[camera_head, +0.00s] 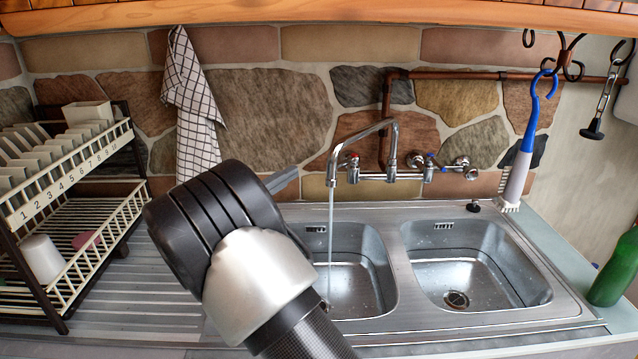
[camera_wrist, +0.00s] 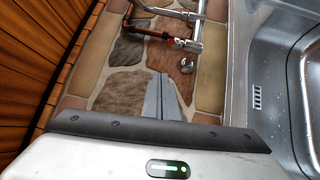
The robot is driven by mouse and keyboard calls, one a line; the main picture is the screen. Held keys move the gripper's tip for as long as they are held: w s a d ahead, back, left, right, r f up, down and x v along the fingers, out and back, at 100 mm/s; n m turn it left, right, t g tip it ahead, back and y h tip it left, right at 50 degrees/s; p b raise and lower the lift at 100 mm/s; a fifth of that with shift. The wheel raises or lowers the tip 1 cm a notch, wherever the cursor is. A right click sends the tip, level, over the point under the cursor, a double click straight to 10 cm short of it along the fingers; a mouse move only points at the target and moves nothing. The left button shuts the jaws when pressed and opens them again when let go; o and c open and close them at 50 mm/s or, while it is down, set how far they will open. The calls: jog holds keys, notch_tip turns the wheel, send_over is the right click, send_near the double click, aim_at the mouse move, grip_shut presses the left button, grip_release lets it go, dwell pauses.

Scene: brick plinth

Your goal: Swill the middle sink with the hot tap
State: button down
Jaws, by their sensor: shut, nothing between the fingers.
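A wall-mounted mixer tap (camera_head: 377,177) has a red-marked handle (camera_head: 352,161) on its left and a blue-marked handle (camera_head: 430,160) on its right. Its swivel spout (camera_head: 362,131) points left, and a stream of water (camera_head: 331,235) runs from it into the left visible basin (camera_head: 365,265). The right basin (camera_head: 470,265) shows no stream. Only two basins show, so I cannot tell which is the middle one; my arm hides the area to their left. My gripper (camera_head: 287,180) is shut and empty, left of the tap near the wall. The wrist view shows its closed fingers (camera_wrist: 164,98).
A dish rack (camera_head: 60,200) with plates and a cup stands on the left. A checked towel (camera_head: 192,100) hangs on the stone wall. A brush (camera_head: 522,160) hangs right of the tap, and a green bottle (camera_head: 615,268) stands far right. A copper pipe (camera_head: 460,75) runs above the tap.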

jog(key=w+d+g+h+b, duration=0.1)
jog(key=w+d+g+b, duration=0.1)
jog(key=w+d, duration=0.3)
jog(key=d, duration=0.3)
jog(key=shift+d+f, duration=0.2)
jog(key=shift+f, duration=0.15)
jog(key=shift+s, duration=0.1)
dwell(0.5)
